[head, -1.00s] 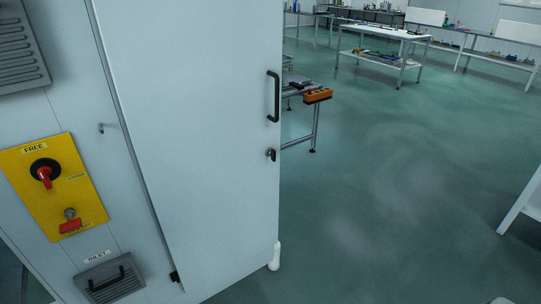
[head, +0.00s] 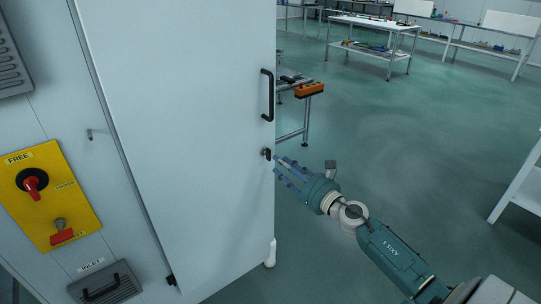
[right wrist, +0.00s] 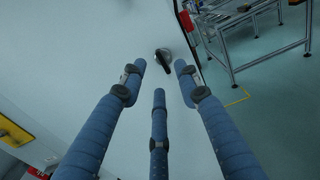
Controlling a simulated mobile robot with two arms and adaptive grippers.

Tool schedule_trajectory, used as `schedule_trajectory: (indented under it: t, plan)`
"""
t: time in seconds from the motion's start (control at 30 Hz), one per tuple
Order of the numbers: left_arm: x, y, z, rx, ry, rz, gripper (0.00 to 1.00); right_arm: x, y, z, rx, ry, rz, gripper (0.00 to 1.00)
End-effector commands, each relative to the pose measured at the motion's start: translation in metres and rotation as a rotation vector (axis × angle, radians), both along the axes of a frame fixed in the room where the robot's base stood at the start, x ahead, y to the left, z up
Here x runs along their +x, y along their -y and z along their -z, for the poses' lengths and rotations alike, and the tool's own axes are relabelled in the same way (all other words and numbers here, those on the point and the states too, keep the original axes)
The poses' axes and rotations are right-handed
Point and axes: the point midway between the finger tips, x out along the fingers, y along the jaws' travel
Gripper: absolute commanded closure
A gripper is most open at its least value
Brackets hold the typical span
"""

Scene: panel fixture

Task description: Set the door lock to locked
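The door lock (head: 267,154) is a small dark turn knob near the free edge of the tall pale door (head: 185,120), below the black bar handle (head: 267,95). In the right wrist view the lock (right wrist: 164,58) shows a round metal base and a dark lever slanting down to the right. My right gripper (head: 279,170) is just right of and below the lock. Its three blue fingers (right wrist: 157,80) are spread and empty, with the lock just beyond the tips, apart from them as far as I can tell. My left gripper is not in view.
A yellow panel (head: 78,211) at left carries a red rotary handle (head: 31,187) under a FREE label and a red part lower down. An inlet box (head: 105,284) is below. A bench with an orange item (head: 309,90) stands behind the door edge.

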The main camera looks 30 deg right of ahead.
Motion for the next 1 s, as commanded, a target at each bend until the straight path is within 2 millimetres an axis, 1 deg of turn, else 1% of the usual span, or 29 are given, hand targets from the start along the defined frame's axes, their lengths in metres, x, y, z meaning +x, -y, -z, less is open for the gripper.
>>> schedule_trajectory:
  t: [0.03, 0.1, 0.2, 0.33, 0.5, 0.77, 0.8, 0.87, 0.9, 0.93, 1.0]
  plan:
    - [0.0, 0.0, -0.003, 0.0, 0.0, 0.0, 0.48, 0.011, -0.001, -0.003, 0.002, 0.003, 0.0, 0.68]
    - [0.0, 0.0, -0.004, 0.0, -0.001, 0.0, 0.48, 0.024, -0.002, -0.003, 0.004, 0.003, 0.001, 0.68]
    - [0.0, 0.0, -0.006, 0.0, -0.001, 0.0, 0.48, 0.04, -0.003, -0.003, 0.004, 0.003, 0.001, 0.68]
    - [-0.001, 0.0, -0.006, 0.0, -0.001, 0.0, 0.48, 0.055, -0.004, -0.001, 0.004, 0.001, 0.001, 0.68]
    - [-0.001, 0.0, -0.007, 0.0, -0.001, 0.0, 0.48, 0.064, -0.005, 0.0, 0.004, -0.001, 0.0, 0.68]
    - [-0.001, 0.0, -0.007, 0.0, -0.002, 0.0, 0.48, 0.064, -0.006, 0.001, 0.003, -0.001, 0.0, 0.68]
    - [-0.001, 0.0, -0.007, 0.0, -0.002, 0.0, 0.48, 0.064, -0.006, 0.001, 0.003, -0.001, 0.0, 0.76]
    - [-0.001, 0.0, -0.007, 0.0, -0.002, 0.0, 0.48, 0.064, -0.005, 0.001, 0.004, -0.001, 0.0, 0.88]
    - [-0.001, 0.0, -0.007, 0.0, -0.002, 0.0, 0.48, 0.064, -0.006, 0.001, 0.004, -0.001, 0.0, 0.96]
    - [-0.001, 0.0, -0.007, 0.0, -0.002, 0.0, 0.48, 0.064, -0.006, 0.001, 0.004, -0.001, 0.0, 1.0]
    - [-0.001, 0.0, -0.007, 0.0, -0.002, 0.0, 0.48, 0.064, -0.006, 0.001, 0.004, -0.001, -0.001, 1.0]
